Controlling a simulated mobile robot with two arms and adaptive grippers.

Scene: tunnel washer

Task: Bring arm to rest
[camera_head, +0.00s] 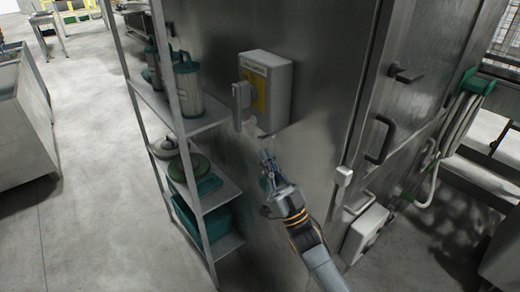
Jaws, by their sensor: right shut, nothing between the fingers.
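My right gripper (267,163) is in the middle of the head view, on the end of my right arm, which comes in from the bottom. Its fingers are shut with nothing between them. It is just below a grey switch box (267,88) with a yellow plate and a large grey handle (241,103), mounted on the metal wall. The fingertips look close to the wall; I cannot tell whether they touch it. My left gripper is not in view.
A metal shelf rack (205,128) with green canisters (188,85) and a teal bin (203,215) stands left of my arm. A metal door with a dark handle (380,139) and a green hose holder (474,86) are at the right. Open floor (95,165) lies left.

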